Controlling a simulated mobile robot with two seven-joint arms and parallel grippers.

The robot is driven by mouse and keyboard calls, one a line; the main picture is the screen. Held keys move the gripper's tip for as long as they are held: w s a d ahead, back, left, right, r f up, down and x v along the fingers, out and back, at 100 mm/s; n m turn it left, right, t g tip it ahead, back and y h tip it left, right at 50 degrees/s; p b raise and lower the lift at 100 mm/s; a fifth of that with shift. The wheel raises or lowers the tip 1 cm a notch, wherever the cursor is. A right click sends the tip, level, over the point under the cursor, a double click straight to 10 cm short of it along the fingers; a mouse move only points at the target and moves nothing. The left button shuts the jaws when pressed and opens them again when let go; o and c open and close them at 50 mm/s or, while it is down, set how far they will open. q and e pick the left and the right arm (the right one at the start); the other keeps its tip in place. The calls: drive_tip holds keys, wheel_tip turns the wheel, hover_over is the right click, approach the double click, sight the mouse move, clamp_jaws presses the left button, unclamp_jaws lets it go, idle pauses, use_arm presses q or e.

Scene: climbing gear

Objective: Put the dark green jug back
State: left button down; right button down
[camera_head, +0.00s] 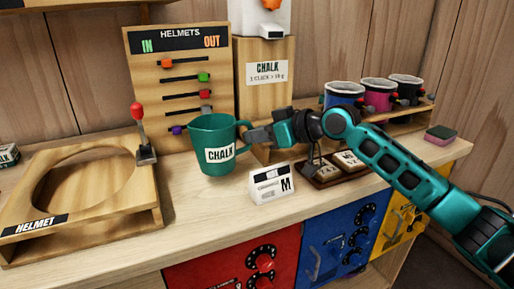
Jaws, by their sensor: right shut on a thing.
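The dark green jug (204,134) with a white CHALK label is upright in the middle of the wooden counter, just in front of the HELMETS board. Its handle points right. My right gripper (254,136) comes in from the right and is shut on the jug's handle. Whether the jug's base touches the counter or hangs slightly above it, I cannot tell. The chalk dispenser (264,85) stands behind my gripper, its lower part hidden by the gripper and arm. My left gripper is not in view.
A wooden helmet stand (140,215) with a red-knobbed lever (140,125) is at the left. A white card marked M (272,184) stands in front of my gripper. Blue, pink and black cups (379,90) are on a rack at right. A sponge (440,134) lies at the far right.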

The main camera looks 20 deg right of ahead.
wheel_tip(320, 180, down, 3)
drive_tip(key=shift+r, duration=0.1)
drive_tip(key=c, duration=1.4)
unclamp_jaws()
drive_tip(key=shift+c, duration=0.2)
drive_tip(key=v, duration=1.2)
drive_tip(key=shift+b, duration=0.35)
